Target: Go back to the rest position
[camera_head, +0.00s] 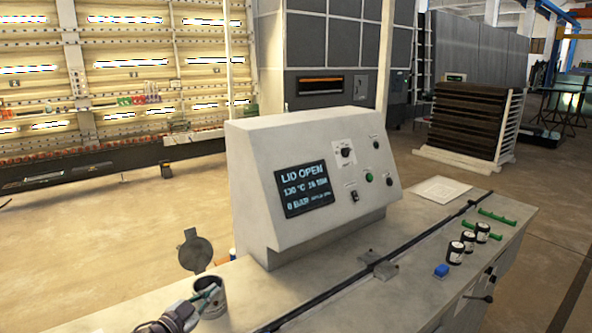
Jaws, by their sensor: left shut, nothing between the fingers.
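My left gripper (211,292) comes in at the bottom left. It is shut and empty, with its fingertips at the mouth of a grey cylindrical vessel (212,306); I cannot tell whether they touch it. The vessel's round lid (195,253) stands open behind it. The washer's control console (300,145) stands at the middle, and its screen (304,190) reads "LID OPEN", 0 BAR and a temperature. My right gripper is not in view.
On the bench (420,290), a dark rail (420,239) runs lengthwise. The floor behind the bench is open.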

